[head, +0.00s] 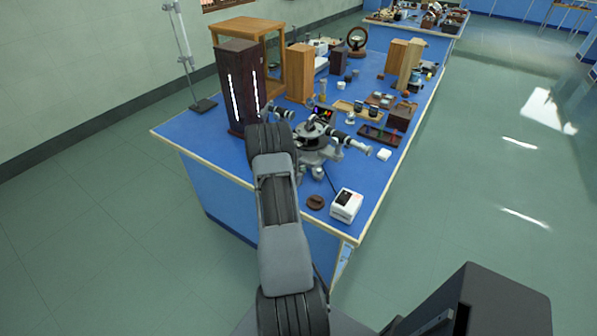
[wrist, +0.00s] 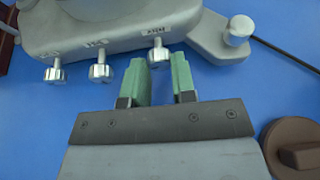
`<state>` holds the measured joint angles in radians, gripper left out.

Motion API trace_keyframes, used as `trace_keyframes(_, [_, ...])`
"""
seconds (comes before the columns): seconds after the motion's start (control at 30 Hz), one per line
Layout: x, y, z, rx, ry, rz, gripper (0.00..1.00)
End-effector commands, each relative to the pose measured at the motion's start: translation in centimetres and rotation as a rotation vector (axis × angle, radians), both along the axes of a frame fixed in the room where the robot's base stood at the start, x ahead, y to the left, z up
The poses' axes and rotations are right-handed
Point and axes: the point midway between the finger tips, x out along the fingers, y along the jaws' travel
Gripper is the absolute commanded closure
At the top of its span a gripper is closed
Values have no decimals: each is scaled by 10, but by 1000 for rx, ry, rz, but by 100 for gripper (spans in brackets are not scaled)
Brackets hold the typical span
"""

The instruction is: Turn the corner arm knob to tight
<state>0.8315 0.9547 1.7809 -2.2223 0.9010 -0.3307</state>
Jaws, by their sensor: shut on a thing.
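The spectrometer (head: 314,132) stands on the blue bench in the head view. In the wrist view its grey base (wrist: 120,35) carries a row of three small silver knobs under small labels: a left knob (wrist: 54,75), a middle knob (wrist: 100,72) and a right knob (wrist: 159,54). I cannot read the labels surely. A larger round silver knob (wrist: 238,30) stands on the base's right corner. My gripper (wrist: 159,62) has its two green fingers on either side of the right small knob and is shut on it. In the head view my arm hides the gripper.
A brown round piece (head: 316,202) and a white box (head: 346,205) stand near the bench's front corner. The brown piece also shows in the wrist view (wrist: 290,140). Other apparatus fills the bench's far part.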

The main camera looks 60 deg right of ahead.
Motion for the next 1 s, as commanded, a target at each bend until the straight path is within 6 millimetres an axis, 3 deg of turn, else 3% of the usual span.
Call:
trace_keyframes(0.23, [-1, -1, -8, -5, -107, 0, 99])
trace_keyframes(0.5, [-2, -1, -4, -6, -241, 1, 99])
trace_keyframes(0.93, [-2, 0, 0, -1, -264, 0, 99])
trace_keyframes(0.97, [-2, 0, 0, -1, -264, 0, 72])
trace_keyframes(1.0, [-2, 0, 0, -1, -263, 0, 69])
